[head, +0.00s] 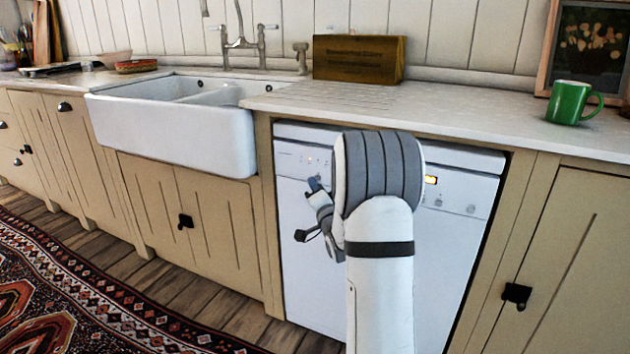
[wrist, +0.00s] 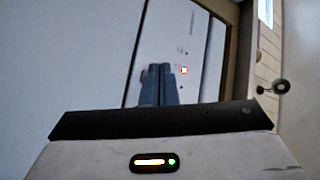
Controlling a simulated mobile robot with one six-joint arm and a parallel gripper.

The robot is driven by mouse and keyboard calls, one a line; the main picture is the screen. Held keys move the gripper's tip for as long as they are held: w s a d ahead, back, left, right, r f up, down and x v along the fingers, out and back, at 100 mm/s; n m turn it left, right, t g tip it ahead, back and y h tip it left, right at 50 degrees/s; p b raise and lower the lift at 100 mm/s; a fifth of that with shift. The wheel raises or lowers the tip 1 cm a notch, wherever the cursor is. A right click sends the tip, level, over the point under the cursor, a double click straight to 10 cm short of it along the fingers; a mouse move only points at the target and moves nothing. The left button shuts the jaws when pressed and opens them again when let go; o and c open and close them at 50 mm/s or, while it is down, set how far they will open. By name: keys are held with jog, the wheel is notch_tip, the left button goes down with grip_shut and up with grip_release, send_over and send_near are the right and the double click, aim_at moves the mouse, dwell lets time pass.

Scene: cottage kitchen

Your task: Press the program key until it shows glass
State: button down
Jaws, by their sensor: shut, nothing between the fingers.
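The white dishwasher (head: 307,262) stands under the counter, its door closed. Its control panel (head: 468,192) runs along the top, with a small amber-lit display (head: 431,180) right of my arm. The display's wording is too small to read. Small marks or keys (head: 311,160) with a reddish light show at the panel's left part. My arm hides the panel's middle. My gripper (head: 316,185) is in front of the panel's left part.
The counter (head: 470,118) overhangs the dishwasher and carries a green mug (head: 573,102) and a wooden box (head: 358,59). A white sink (head: 175,130) is at left. Cupboard doors with black latches (head: 516,295) flank the dishwasher. A patterned rug (head: 75,290) covers the floor at left.

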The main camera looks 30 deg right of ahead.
jog(key=s+a+b, duration=0.1)
jog(key=a, duration=0.1)
jog(key=s+a, duration=0.2)
jog(key=shift+s+a+b, duration=0.3)
jog(key=shift+a+b, duration=0.05)
jog(key=shift+b, duration=0.05)
dwell(2.4)
